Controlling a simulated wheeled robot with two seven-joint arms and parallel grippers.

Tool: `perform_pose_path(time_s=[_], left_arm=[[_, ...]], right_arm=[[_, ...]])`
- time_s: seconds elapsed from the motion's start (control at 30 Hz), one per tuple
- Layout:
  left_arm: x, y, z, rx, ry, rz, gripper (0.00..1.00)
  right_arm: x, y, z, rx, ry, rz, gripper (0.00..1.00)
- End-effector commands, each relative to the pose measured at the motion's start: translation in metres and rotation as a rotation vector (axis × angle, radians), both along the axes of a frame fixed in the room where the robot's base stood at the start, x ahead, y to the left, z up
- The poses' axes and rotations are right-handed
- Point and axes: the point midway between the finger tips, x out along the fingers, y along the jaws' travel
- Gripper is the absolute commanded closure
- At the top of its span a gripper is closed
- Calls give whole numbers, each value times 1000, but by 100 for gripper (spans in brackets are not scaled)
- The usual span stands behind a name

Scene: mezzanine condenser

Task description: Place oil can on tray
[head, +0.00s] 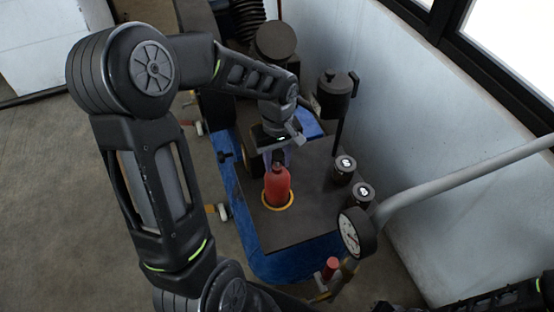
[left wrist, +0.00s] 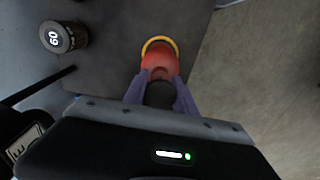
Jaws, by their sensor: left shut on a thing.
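A red oil can (head: 277,187) stands upright over the dark flat plate (head: 290,236), with a yellow ring (head: 291,204) around its foot. My left gripper (head: 276,160) is above the can and shut on its upper part. In the left wrist view the purple fingers of my left gripper (left wrist: 161,92) lie on both sides of the can's dark top, with the red body (left wrist: 160,63) beyond. I cannot tell whether the can's foot touches the plate. No separate tray is clear to me; the dark plate may be it. My right gripper is not in view.
Two black weights (head: 344,168) (head: 362,194) stand on the plate's right side. A pressure gauge (head: 355,232) and a grey pipe (head: 460,181) are at the right. A dark cylinder (head: 336,88) stands behind, near the wall. Blue machine base (head: 300,262) shows around the plate.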

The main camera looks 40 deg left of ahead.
Motion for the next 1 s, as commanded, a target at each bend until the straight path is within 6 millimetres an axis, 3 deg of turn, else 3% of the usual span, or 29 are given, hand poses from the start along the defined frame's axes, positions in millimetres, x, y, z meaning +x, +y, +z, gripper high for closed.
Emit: perform_pose_path(time_s=[0.07,0.1,0.33,0.73,1.0], left_arm=[[1,0,-2,1,-3,0,100],[0,0,-2,0,0,0,65],[0,0,-2,0,0,0,47],[0,0,4,1,-1,1,46],[1,0,46,2,-5,1,46]], right_arm=[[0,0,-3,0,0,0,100],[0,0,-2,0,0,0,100],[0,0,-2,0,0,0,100],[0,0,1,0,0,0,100],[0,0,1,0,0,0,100]])
